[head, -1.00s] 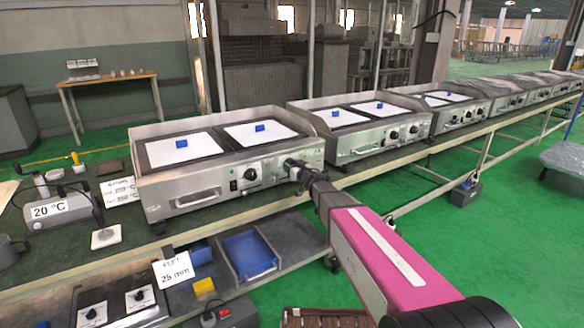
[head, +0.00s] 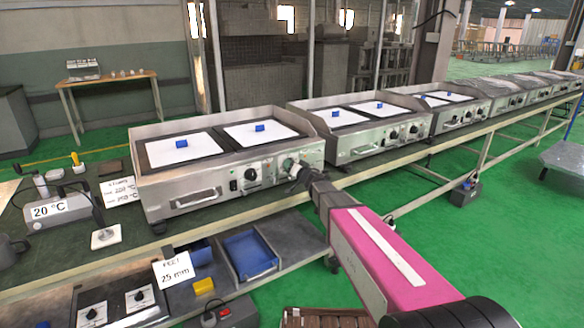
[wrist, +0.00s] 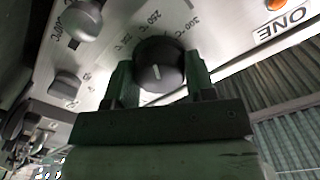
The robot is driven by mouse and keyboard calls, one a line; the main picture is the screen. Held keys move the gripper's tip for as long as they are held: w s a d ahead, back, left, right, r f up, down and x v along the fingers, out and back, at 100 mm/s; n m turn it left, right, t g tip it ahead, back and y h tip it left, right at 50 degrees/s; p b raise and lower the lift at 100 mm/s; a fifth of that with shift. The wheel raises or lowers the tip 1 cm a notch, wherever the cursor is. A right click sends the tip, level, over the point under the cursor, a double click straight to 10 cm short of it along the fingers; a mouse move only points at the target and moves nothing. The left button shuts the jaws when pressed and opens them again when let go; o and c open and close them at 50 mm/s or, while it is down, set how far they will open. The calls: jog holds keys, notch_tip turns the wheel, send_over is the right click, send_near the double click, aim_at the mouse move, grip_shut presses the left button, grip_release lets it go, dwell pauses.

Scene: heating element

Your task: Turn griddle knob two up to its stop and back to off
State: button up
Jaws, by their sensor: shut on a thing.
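The griddle (head: 165,205) nearest me is a steel box with two white plates on top and knobs on its front panel. My gripper (head: 296,176) is at the right-hand knob of that panel. In the wrist view, a round black knob (wrist: 158,65) with a short white pointer mark sits between the two fingers of my gripper (wrist: 160,82), which is shut on it. Temperature figures are printed on the panel around the knob. In the head view my gripper mostly hides this knob. The left knob (head: 250,174) is free.
More griddles (head: 360,140) stand in a row to the right on the same long bench. A meter reading 20 °C (head: 50,209) is on the left. A blue tray (head: 250,252) is on the lower shelf. In the wrist view, another knob (wrist: 82,20) is at upper left.

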jog(key=shift+f, duration=0.1)
jog(key=o, duration=0.9)
jog(key=shift+o, duration=0.2)
jog(key=shift+s+d, duration=0.1)
jog(key=shift+s, duration=0.05)
jog(key=v, duration=1)
jog(key=shift+s+d, duration=0.2)
jog(key=shift+s, duration=0.05)
